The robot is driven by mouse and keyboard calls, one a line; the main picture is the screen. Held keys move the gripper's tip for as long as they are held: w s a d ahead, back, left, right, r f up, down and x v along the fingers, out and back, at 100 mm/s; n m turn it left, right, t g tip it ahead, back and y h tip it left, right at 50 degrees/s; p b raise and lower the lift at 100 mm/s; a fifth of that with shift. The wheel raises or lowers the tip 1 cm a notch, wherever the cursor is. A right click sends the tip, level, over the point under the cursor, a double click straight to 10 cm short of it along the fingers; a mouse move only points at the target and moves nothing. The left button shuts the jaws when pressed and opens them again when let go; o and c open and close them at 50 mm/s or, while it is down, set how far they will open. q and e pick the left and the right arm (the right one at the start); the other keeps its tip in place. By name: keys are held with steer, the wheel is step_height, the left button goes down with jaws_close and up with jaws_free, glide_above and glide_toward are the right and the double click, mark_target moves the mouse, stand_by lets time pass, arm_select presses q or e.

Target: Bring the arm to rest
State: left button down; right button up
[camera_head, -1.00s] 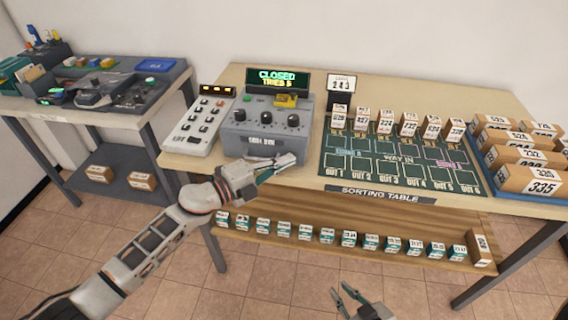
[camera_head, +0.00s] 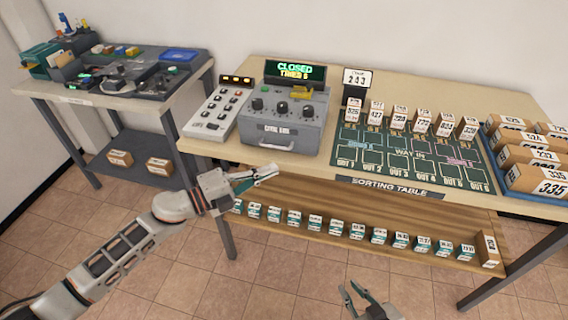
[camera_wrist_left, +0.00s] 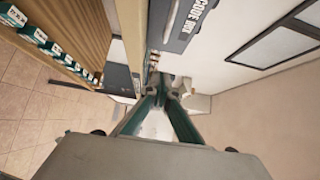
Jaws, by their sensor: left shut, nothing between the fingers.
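My left arm comes in from the left in the head view. Its gripper (camera_head: 262,174) is shut and empty, in front of the table's front edge and below the grey code box (camera_head: 284,118). In the left wrist view the two green-lined fingers (camera_wrist_left: 163,92) meet at their tips, and part of the grey box (camera_wrist_left: 186,18) shows above them. My right gripper (camera_head: 366,296) shows at the bottom edge of the head view, its fingers apart and empty, over the floor.
The sorting table (camera_head: 215,146) holds a keypad (camera_head: 214,110), a green sorting mat (camera_head: 405,152) with small boxes, and a blue tray (camera_head: 507,180) of boxes. A lower shelf (camera_head: 330,210) carries a row of small boxes. A side table (camera_head: 125,100) stands at left. Floor in front is open.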

arm_select(q)
steer(key=shift+v, duration=0.85)
steer(key=s+a+f+n+t+y, duration=0.1)
steer(key=s+a+f+n+y, duration=0.5)
steer(key=s+a+f+n, duration=0.3)
steer(key=s+a+f+n+t+y, duration=0.1)
steer(key=s+a+f+n+y, duration=0.6)
steer(key=s+f+n, duration=0.6)
step_height(320, 180, down, 2)
steer(key=a+n, duration=0.2)
steer(key=n, duration=0.2)
steer(key=shift+s+t, duration=0.3)
steer(key=shift+s, duration=0.1)
